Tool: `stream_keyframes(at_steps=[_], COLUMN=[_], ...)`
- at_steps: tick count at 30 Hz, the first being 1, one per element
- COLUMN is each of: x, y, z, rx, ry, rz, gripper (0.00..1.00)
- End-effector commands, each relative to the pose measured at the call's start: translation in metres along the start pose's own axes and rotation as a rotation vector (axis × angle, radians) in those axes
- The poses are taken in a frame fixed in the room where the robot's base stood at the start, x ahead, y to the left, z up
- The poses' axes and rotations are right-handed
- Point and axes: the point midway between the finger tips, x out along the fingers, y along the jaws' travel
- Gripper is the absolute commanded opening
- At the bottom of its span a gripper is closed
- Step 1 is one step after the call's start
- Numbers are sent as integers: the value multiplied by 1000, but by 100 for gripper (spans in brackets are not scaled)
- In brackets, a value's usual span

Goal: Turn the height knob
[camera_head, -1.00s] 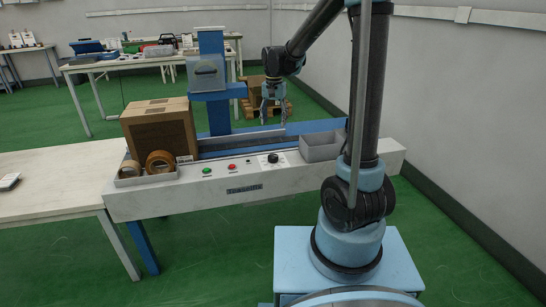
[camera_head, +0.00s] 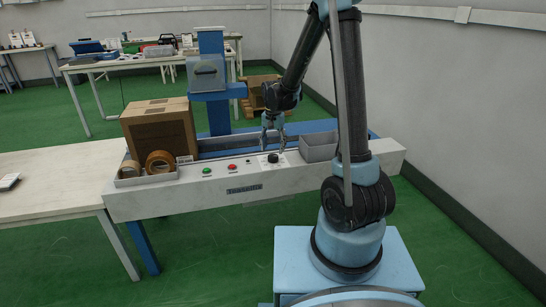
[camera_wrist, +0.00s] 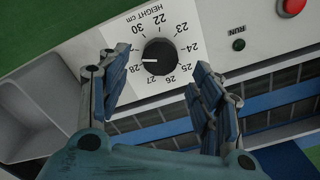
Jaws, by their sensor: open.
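The height knob (camera_head: 272,157) is a small black dial on the front panel of the white and blue machine (camera_head: 242,188). In the wrist view the knob (camera_wrist: 159,56) is round with a white pointer line directed left, near the 28 mark. A white scale around it reads "HEIGHT cm". My gripper (camera_head: 272,146) is just above the knob in the head view. In the wrist view my gripper (camera_wrist: 160,88) is open, one finger on each side below the knob. The fingers look apart from the knob; the exact gap cannot be told.
A green button (camera_head: 207,171) and a red button (camera_head: 232,167) are left of the knob. A grey bin (camera_head: 318,149) is on its right. A cardboard box (camera_head: 160,130) and tape rolls (camera_head: 160,160) are at the left. A wall (camera_head: 450,110) rises on the right.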

Motion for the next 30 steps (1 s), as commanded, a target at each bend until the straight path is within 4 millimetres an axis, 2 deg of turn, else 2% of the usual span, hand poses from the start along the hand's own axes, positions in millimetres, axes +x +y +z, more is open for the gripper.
stream_keyframes(at_steps=[6, 12, 24, 25, 26, 30], x=[29, 44, 49, 49, 49, 49], y=[0, 0, 0, 0, 0, 0], z=[0, 0, 0, 0, 0, 0], rx=[0, 0, 0, 0, 0, 0], ry=[0, 0, 0, 0, 0, 0], rz=[0, 0, 0, 0, 0, 0], gripper=[59, 59, 59, 57, 50, 18])
